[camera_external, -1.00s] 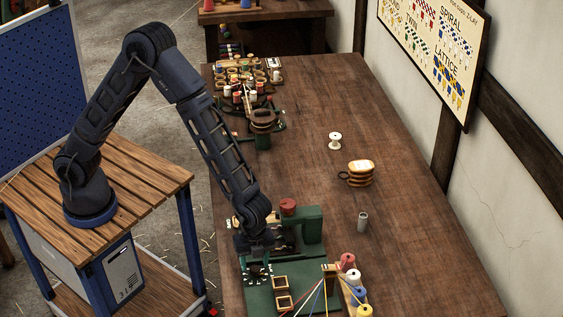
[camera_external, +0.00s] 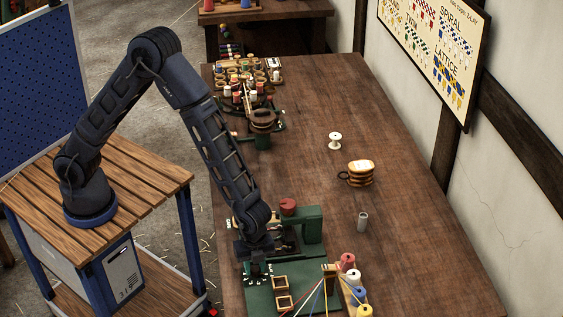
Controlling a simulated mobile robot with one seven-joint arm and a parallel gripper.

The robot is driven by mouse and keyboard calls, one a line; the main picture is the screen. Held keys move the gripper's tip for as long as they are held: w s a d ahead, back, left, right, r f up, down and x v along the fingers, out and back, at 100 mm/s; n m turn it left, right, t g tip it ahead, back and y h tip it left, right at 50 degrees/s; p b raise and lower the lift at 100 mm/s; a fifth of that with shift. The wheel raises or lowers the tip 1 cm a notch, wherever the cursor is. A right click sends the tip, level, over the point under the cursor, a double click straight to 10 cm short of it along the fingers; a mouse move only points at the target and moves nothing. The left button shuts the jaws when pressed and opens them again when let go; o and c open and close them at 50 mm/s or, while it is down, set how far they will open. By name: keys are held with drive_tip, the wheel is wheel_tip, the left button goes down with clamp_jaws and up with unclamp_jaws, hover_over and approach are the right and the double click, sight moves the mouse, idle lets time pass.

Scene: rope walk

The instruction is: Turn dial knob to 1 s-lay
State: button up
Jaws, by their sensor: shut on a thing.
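The green rope machine (camera_external: 313,226) stands at the near left of the table, with a red knob (camera_external: 288,204) on top. Its dial (camera_external: 258,281) shows as a dark plate with small white marks on the green base. My gripper (camera_external: 257,266) points down right over the dial and is shut on the dial knob. The fingers and my wrist hide the knob, and its pointer cannot be seen. The marks are too small to read.
Thread spools (camera_external: 347,263) in several colours stand at the machine's right, with threads running to it. A grey cylinder (camera_external: 362,222), a banded mug (camera_external: 360,173) and a white spool (camera_external: 335,140) are farther back. The table's right side is clear.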

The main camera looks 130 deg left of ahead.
drive_tip(key=shift+n, duration=0.3)
drive_tip(key=n, duration=0.3)
drive_tip(key=shift+n, duration=2.1)
drive_tip(key=o, duration=1)
drive_tip(key=shift+c, duration=0.2)
drive_tip(key=shift+r, duration=0.15)
